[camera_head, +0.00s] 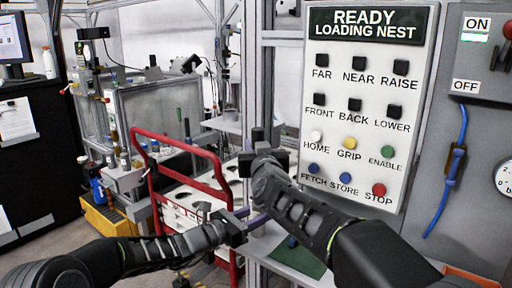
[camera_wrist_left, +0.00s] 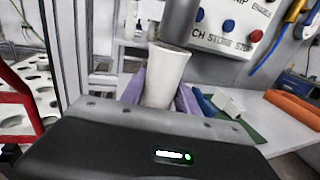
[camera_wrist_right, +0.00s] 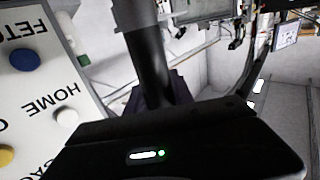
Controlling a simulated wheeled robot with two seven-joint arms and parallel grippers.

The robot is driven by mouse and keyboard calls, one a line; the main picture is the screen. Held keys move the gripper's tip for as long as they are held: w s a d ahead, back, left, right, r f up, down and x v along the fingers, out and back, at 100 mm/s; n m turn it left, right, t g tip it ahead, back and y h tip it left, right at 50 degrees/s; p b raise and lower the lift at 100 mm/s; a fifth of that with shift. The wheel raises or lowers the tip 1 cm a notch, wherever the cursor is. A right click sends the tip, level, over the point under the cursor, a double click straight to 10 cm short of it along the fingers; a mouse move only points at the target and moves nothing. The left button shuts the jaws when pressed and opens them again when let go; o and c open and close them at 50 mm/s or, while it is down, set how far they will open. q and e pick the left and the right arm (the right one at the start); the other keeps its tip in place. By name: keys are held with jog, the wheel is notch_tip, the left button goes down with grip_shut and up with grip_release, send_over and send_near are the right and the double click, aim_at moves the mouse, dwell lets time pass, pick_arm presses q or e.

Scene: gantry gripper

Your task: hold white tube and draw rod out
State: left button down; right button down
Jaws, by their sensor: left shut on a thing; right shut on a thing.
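The white tube (camera_wrist_left: 165,76) stands slightly tilted in the left wrist view, between the purple finger pads of my left gripper (camera_wrist_left: 160,88), which is shut on it. A grey rod (camera_wrist_left: 180,22) rises from the tube's mouth; how deep it sits inside is hidden. In the right wrist view the dark rod (camera_wrist_right: 150,62) runs between the fingers of my right gripper (camera_wrist_right: 160,95), which is shut on it. In the head view my left gripper (camera_head: 254,220) is low at centre, and my right gripper (camera_head: 262,150) is above it. The tube is not clear there.
A white button panel (camera_head: 365,110) stands close behind and right of my right arm. A red-framed cart (camera_head: 190,150) with white trays is at left. A bench with a green mat (camera_head: 300,258) lies below; orange (camera_wrist_left: 293,108) and blue items lie on it.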

jog(key=shift+r, duration=1.55)
pick_arm(q)
jog(key=c, duration=0.8)
grip_release()
jog(key=shift+s+a, duration=0.1)
jog(key=v, duration=1.1)
jog(key=shift+s+a, duration=0.25)
jog(key=shift+a, duration=0.1)
